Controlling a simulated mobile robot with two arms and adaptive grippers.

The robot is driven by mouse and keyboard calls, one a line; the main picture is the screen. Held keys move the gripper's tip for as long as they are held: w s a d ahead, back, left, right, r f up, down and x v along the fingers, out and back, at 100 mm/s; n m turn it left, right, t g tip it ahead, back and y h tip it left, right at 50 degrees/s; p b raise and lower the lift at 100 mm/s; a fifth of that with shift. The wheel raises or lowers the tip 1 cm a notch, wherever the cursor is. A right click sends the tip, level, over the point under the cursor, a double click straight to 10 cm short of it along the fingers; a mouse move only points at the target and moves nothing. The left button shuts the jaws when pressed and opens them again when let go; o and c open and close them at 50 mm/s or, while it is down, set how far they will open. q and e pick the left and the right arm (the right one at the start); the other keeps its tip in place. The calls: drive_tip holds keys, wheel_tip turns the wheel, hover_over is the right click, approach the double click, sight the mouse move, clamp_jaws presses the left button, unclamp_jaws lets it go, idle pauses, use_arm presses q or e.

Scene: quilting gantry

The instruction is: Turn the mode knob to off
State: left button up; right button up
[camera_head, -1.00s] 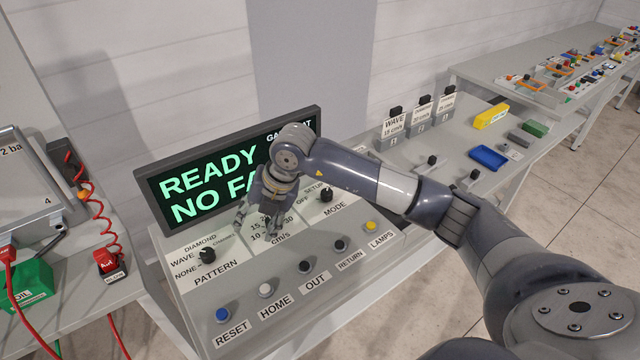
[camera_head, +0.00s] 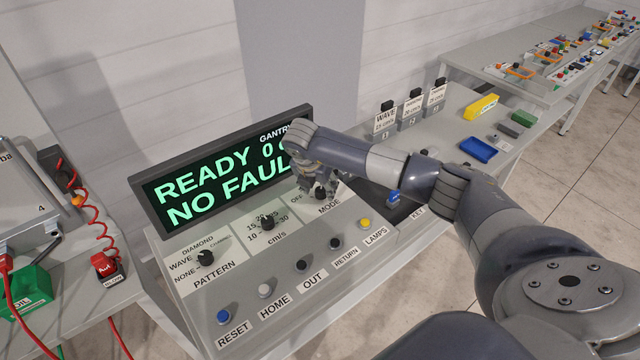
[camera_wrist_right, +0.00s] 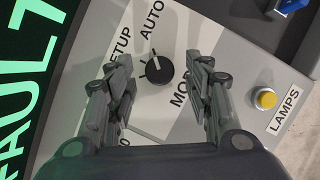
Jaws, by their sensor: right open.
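The mode knob (camera_wrist_right: 157,70) is a round black knob on the console, above the MODE lettering. In the right wrist view it sits between my right gripper's two spread fingers, a little beyond their tips, and the fingers look apart from it. SETUP and AUTO labels show around it there; the OFF label (camera_head: 296,199) shows in the head view. I cannot tell for sure which label the knob points at. My right gripper (camera_head: 314,188) is open and empty over the knob and partly hides it in the head view. My left gripper is not in view.
The lit display (camera_head: 205,190) reading READY and NO FAULT stands close behind the gripper. The speed knob (camera_head: 267,222) and pattern knob (camera_head: 205,258) are to the left. Several push buttons, such as the yellow LAMPS button (camera_head: 365,223), line the front.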

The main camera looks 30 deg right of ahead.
drive_tip(key=shift+x, duration=0.8)
drive_tip(key=shift+c, duration=0.4)
drive_tip(key=c, duration=1)
drive_tip(key=shift+o, duration=0.2)
